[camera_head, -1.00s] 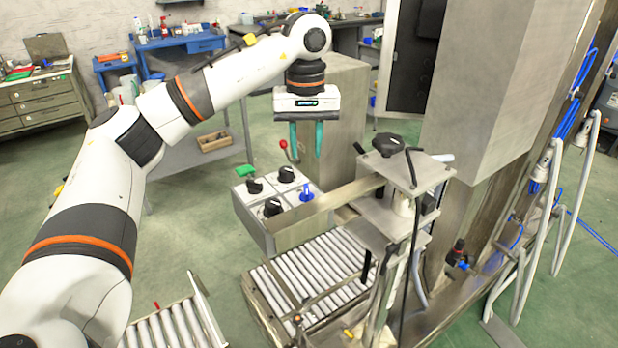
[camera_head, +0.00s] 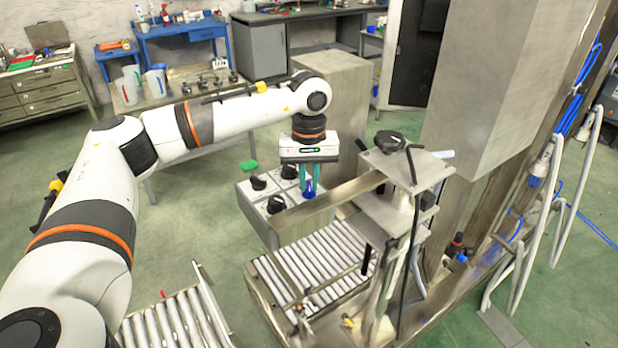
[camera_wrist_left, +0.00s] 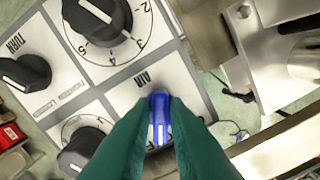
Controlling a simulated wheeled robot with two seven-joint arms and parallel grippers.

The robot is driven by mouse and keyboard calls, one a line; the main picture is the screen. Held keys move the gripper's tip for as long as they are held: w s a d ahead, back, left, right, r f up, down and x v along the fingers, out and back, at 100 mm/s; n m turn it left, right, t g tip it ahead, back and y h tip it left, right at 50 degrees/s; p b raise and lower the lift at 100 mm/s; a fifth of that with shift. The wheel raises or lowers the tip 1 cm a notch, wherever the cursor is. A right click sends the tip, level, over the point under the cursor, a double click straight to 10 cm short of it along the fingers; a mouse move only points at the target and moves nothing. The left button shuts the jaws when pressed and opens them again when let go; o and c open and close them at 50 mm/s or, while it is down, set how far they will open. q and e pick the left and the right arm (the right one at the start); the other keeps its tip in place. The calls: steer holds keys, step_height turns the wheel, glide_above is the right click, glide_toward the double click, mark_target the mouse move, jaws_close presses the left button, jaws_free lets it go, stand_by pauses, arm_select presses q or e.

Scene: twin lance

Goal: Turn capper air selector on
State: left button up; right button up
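The capper panel (camera_head: 290,226) is a grey box with several rotary knobs on white plates. The blue air selector (camera_head: 309,194) is at its right corner; in the left wrist view the blue knob (camera_wrist_left: 159,104) sits below the printed word AIR, with its white line running up and down in the picture. My left gripper (camera_head: 310,184) points down over it. Its green fingers (camera_wrist_left: 159,125) have closed in on both sides of the blue knob and appear to touch it. The fingers hide part of the selector's plate. My right gripper is in neither view.
Black knobs (camera_head: 276,204) stand close to the blue one, and a green button (camera_head: 249,166) is at the panel's back edge. A metal capper stand (camera_head: 402,170) rises just right. Rollers (camera_head: 318,266) lie below.

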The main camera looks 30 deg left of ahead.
arm_select(q)
jaws_close()
steer(key=shift+n+b, duration=0.85)
steer(key=shift+n, duration=0.35)
steer(key=n+b, duration=0.1)
steer(key=n, duration=0.1)
steer(key=shift+n, duration=0.4)
steer(key=n+b, duration=0.1)
steer(key=n, duration=0.2)
steer(key=shift+s, duration=0.1)
steer(key=shift+s+a+r+n+b, duration=0.1)
steer(key=shift+n+b, duration=0.4)
steer(key=shift+n, duration=1.4)
steer(key=shift+o, duration=2.3)
jaws_free()
